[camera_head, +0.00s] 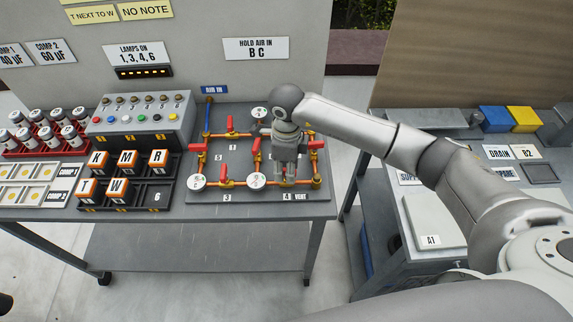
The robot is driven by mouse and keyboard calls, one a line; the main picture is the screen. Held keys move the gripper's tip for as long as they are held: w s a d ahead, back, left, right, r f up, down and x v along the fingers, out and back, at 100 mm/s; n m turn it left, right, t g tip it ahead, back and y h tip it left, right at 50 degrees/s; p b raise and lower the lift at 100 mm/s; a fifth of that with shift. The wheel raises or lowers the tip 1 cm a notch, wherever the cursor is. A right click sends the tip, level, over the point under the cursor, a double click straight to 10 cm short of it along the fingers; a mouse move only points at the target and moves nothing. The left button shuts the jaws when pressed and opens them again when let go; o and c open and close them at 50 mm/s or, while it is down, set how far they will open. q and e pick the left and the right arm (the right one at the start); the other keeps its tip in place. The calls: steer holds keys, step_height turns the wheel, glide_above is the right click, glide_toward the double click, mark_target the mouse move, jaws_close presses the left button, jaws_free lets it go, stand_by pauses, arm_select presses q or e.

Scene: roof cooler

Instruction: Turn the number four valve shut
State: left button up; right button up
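A grey valve board (245,196) lies on the bench, with orange pipes, brass fittings, red valve handles and round white gauges. A label reading 4 and VENT (295,196) is at the board's front right, below the front pipe run. My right gripper (287,175) points down over the pipe just behind this label. It hides most of the number four valve, so I cannot see how its handle stands. The fingers are small and partly hidden, so I cannot tell whether they are open or shut, or touch the handle. My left gripper is not in view.
Close by are a red-handled valve (225,180) near label 3 and gauges (256,181) on the front run. Lettered orange blocks (130,160) and a button box (140,122) stand left.

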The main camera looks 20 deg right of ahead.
jaws_close()
